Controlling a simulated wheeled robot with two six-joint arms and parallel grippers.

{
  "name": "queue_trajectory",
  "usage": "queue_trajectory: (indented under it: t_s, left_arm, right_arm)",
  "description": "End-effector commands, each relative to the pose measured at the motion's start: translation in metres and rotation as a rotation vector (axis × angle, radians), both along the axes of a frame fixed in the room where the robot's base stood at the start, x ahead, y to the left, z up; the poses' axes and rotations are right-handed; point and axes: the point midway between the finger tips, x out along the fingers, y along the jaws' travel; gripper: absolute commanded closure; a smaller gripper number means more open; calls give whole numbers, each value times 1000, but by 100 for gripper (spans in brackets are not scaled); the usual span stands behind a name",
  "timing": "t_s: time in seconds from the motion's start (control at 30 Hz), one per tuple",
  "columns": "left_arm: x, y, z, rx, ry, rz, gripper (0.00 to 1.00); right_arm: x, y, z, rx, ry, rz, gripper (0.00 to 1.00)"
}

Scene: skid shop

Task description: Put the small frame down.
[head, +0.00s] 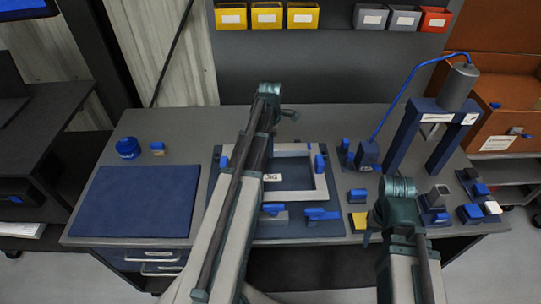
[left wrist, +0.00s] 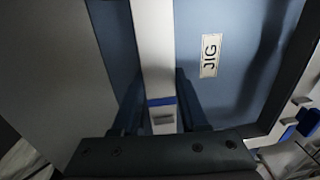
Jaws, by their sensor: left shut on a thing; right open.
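The small frame (head: 321,186) is a pale grey rectangle on the blue jig plate (head: 338,226), around the "JIG" label. My left arm crosses over it and hides its left part. In the left wrist view one pale bar of the frame (left wrist: 154,40) runs between the fingers of my left gripper (left wrist: 160,95), which is shut on it. A blue-and-grey piece shows between the fingers. Whether the frame touches the plate everywhere is hard to tell. My right gripper (head: 367,238) is open at the front right of the bench, its fingers mostly hidden by its wrist.
Blue clamps (head: 320,213) stand around the jig. A blue mat (head: 135,201) lies clear at left. A blue press (head: 434,118) and several small blocks (head: 470,213) are at right. Yellow bins (head: 267,15) hang behind.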

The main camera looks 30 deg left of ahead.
Motion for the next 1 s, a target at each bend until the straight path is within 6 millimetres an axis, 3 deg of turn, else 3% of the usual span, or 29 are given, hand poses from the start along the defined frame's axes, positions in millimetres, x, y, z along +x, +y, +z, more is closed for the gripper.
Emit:
queue_trajectory:
  t_s: [0.03,0.2,0.63,0.67,0.7,0.8,1.0]
  left_arm:
    - [0,0,-11,-1,1,0,100]
    - [0,0,-29,-1,1,0,100]
    - [0,0,-32,-1,1,0,100]
    - [0,0,-31,0,0,0,51]
    - [0,0,-30,0,0,0,44]
    - [0,0,-30,0,0,0,27]
    - [0,0,-30,0,0,0,27]
  right_arm:
    - [0,0,-11,0,0,0,50]
    - [0,0,-29,0,0,0,50]
    - [0,0,-32,0,0,0,50]
    - [0,0,-31,0,0,0,50]
    - [0,0,-30,0,0,0,50]
    - [0,0,-30,0,0,0,50]
    - [0,0,-30,0,0,0,50]
